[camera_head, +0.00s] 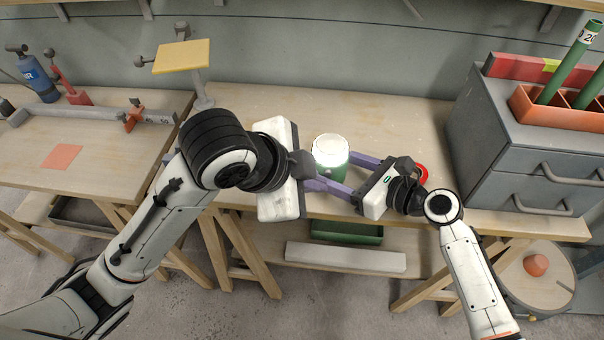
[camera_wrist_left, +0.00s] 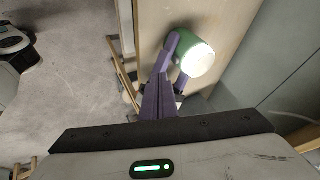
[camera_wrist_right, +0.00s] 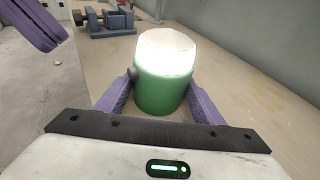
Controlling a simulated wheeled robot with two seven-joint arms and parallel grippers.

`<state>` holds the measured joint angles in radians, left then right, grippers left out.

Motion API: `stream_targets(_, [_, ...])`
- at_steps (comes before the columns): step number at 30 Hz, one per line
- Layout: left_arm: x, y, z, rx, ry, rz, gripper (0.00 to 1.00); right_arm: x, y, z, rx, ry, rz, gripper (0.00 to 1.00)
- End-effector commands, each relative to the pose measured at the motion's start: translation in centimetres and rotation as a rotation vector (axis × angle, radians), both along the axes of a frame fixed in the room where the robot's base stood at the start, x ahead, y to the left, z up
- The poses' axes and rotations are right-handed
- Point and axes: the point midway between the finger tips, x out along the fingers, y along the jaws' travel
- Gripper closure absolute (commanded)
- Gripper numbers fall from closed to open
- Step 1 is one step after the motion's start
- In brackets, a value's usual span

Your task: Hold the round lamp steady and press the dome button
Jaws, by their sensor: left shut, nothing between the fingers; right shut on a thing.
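The round lamp (camera_head: 331,158) is a green cylinder with a brightly glowing white top, upright on the bench near its front edge. My right gripper (camera_head: 336,172) is shut on its green body, with a purple finger on either side. A small dark rounded knob, seemingly the dome button (camera_wrist_right: 130,75), sits at the lamp's left side in the right wrist view; I cannot make it out in the head view. My left gripper (camera_head: 318,184) is shut and empty, in front of the lamp; its closed fingers (camera_wrist_left: 157,98) point toward the lamp's side. Contact with the knob cannot be told.
A grey drawer cabinet (camera_head: 500,150) with an orange tray (camera_head: 560,116) stands at the right. A red round object (camera_head: 421,172) is partly hidden behind my right gripper. A yellow-topped stand (camera_head: 182,57) stands at the back left. The bench behind the lamp is clear.

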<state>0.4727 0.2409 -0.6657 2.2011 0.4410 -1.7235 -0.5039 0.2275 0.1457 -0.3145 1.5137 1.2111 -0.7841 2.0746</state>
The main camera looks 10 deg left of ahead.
Motion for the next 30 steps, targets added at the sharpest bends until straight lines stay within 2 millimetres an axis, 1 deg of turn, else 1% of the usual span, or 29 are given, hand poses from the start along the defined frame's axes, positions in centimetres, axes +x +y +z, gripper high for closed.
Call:
stream_targets(1, [-0.4, 0.4, 1.0, -0.001, -0.007, 0.0, 1.0, 0.1, -0.1, 0.0, -0.001, 0.0, -0.003, 0.51])
stream_targets(3, [-1.1, 0.9, 2.0, 0.0, -0.005, 0.0, 1.0, 0.1, -0.2, 0.0, -0.001, 0.0, -0.004, 0.51])
stream_targets(6, [-1.8, 1.5, 3.2, 0.0, -0.003, 0.0, 1.0, 0.1, -0.2, 0.0, -0.002, -0.001, -0.005, 0.51])
stream_targets(9, [-2.3, 1.8, 3.9, 0.0, 0.0, 0.0, 1.0, 0.2, -0.2, 0.0, -0.002, -0.001, -0.006, 0.51])
stream_targets(13, [-2.6, 2.0, 4.3, 0.001, 0.001, 0.0, 1.0, 0.2, -0.3, 0.0, -0.002, -0.001, -0.007, 0.51])
stream_targets(20, [-2.6, 2.0, 4.3, 0.001, 0.002, 0.0, 1.0, 0.2, -0.3, 0.0, -0.002, -0.001, -0.007, 0.51])
stream_targets(21, [-2.6, 2.0, 4.3, 0.001, 0.002, 0.0, 1.0, 0.2, -0.3, 0.0, -0.002, -0.001, -0.007, 0.35])
stream_targets(23, [-2.6, 2.0, 4.3, 0.001, 0.002, 0.0, 1.0, 0.2, -0.3, 0.0, -0.002, -0.001, -0.007, 0.25])
stream_targets(24, [-2.6, 2.0, 4.3, 0.001, 0.002, 0.0, 1.0, 0.2, -0.3, 0.0, -0.002, -0.001, -0.007, 0.18])
stream_targets(25, [-2.6, 2.0, 4.3, 0.001, 0.002, 0.0, 1.0, 0.2, -0.3, 0.0, -0.002, -0.001, -0.007, 0.16])
stream_targets(30, [-2.6, 2.0, 4.3, 0.001, 0.002, 0.0, 1.0, 0.2, -0.3, 0.0, -0.003, -0.002, -0.006, 0.16])
